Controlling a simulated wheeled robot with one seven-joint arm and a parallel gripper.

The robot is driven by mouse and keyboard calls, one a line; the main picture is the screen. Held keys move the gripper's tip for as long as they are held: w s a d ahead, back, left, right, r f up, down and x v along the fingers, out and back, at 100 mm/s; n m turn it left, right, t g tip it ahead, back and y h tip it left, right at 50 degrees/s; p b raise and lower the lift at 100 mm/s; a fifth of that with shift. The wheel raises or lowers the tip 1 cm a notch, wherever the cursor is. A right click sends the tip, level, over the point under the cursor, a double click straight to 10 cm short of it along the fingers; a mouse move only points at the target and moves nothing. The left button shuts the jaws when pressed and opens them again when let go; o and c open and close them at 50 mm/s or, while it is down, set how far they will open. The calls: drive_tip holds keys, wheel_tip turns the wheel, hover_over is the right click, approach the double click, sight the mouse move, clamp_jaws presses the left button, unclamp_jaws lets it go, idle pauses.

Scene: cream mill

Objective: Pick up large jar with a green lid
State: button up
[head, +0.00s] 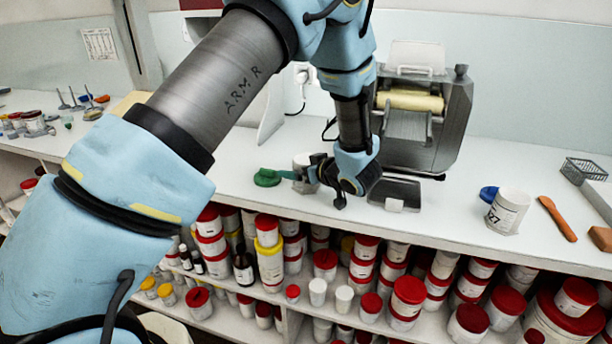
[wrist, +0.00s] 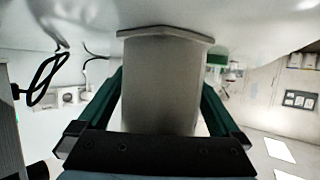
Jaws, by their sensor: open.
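A pale grey-white jar (head: 303,161) stands on the counter, partly hidden behind my gripper (head: 306,176). A green lid (head: 267,177) lies on the counter just left of it. In the wrist view, a plain grey upright body (wrist: 160,85), apparently this jar, stands between the two dark green fingers of my gripper (wrist: 161,78). The fingers are spread on either side of it; contact cannot be made out. No lid shows on the visible part of the jar. A small green patch, likely the lid, also shows in the wrist view (wrist: 217,58).
A roller mill (head: 420,115) stands behind right, with a dark tray (head: 395,192) before it. A white jar (head: 507,211), blue lid (head: 488,194), wooden spatula (head: 556,218) and wire basket (head: 583,170) are to the right. Shelves below hold many red-lidded jars.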

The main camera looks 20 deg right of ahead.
drive_tip(key=shift+c, duration=0.4)
drive_tip(key=c, duration=1)
drive_tip(key=shift+r, duration=0.1)
